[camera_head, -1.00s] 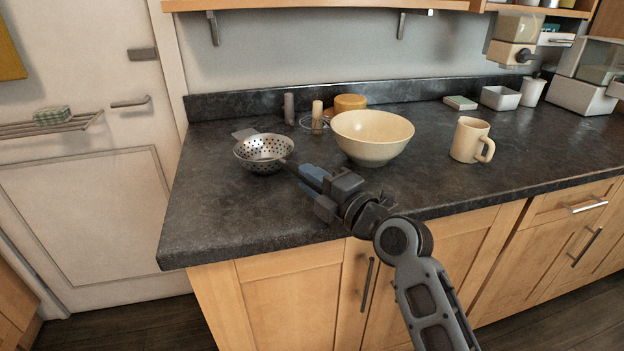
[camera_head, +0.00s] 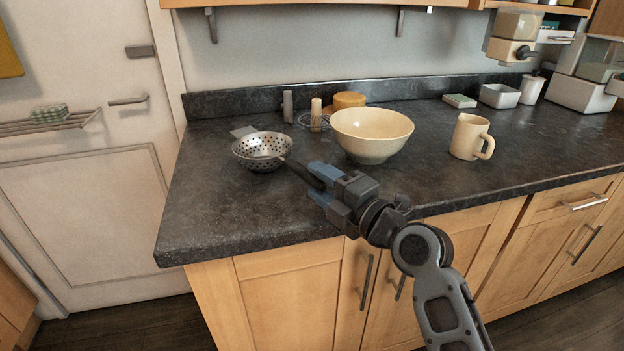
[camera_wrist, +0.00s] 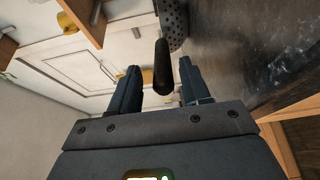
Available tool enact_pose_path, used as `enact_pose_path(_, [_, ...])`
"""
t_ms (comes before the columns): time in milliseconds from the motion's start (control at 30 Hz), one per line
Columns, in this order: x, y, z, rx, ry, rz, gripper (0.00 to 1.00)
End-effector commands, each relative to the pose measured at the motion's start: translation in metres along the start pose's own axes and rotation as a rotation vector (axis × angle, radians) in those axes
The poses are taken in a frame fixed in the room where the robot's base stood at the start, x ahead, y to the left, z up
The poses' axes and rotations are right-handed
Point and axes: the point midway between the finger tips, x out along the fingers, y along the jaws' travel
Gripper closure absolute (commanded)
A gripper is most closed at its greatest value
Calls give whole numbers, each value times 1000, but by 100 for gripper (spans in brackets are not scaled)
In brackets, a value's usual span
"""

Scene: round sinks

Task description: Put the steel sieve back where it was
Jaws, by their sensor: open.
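The steel sieve (camera_head: 262,150), a round perforated bowl with a dark handle (camera_head: 303,174), rests on the dark countertop at the left. Its handle points toward my gripper (camera_head: 322,183). In the wrist view the dark handle (camera_wrist: 162,68) reaches in between the two open fingers of my gripper (camera_wrist: 158,82), with a gap on each side. Part of the perforated bowl (camera_wrist: 174,22) shows at the top of that view. The gripper is open and holds nothing.
A cream bowl (camera_head: 371,136) stands right of the sieve, and a cream mug (camera_head: 470,137) stands further right. Small candle-like cylinders (camera_head: 316,115) and a yellow round item (camera_head: 349,101) are behind. The front left of the countertop (camera_head: 222,216) is clear.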

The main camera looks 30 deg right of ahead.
Motion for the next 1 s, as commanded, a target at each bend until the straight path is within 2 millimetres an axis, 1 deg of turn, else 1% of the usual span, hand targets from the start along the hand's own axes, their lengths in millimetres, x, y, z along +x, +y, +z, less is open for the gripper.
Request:
enact_pose_path(33, [-12,-4,1,0,-3,1,53])
enact_pose_path(200, [-48,-4,0,0,-2,-1,53])
enact_pose_path(300, [-65,-3,0,0,-2,0,53])
enact_pose_path(400, [-77,-2,0,0,-2,0,53])
enact_pose_path(500, [-85,-2,0,1,-1,0,53])
enact_pose_path(600, [-88,0,0,0,0,1,53])
enact_pose_path(833, [-89,-1,0,3,-1,-1,53])
enact_pose_path(933, [-95,-10,-4,45,-13,-16,53])
enact_pose_path(1000, [-104,-24,-9,116,-34,-36,53])
